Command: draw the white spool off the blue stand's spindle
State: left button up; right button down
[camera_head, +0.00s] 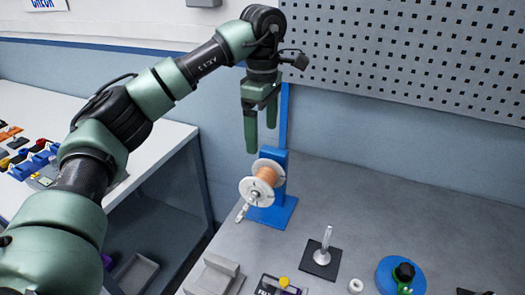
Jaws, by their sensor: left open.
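The white spool (248,189), wound with copper-coloured wire, sits on the spindle (243,213) of the blue stand (281,203). The spindle's end sticks out in front of the spool toward the lower left. My left gripper (261,135) is open and empty, pointing down just above the spool, with its green fingers apart. Its fingertips appear close over the spool's top, but I cannot tell the exact gap in depth. My right gripper is not in view.
A black plate with an upright metal post (325,246) stands to the right. A blue round piece (391,280) with a black knob, a white ring (356,286) and a grey block (213,275) lie nearer. A perforated panel (420,50) is behind. A side table (140,140) is left.

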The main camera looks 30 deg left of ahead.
aim_at(262, 175)
pick_arm(q)
notch_tip(262, 175, down, 9)
jog(key=shift+s, duration=0.1)
jog(key=shift+f+p, duration=0.35)
jog(key=shift+f, duration=0.35)
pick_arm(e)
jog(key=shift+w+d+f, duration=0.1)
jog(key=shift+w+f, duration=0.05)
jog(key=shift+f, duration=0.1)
pick_arm(q)
jog(key=c, duration=1.7)
jog(key=shift+s+r+b, duration=0.1)
jog(key=shift+s+b, duration=0.45)
jog(key=shift+s, duration=1.3)
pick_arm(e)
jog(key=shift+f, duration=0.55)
pick_arm(q)
jog(key=shift+s+d+b, duration=0.15)
jog(key=shift+s+b, duration=0.3)
jog(key=shift+s, duration=1.15)
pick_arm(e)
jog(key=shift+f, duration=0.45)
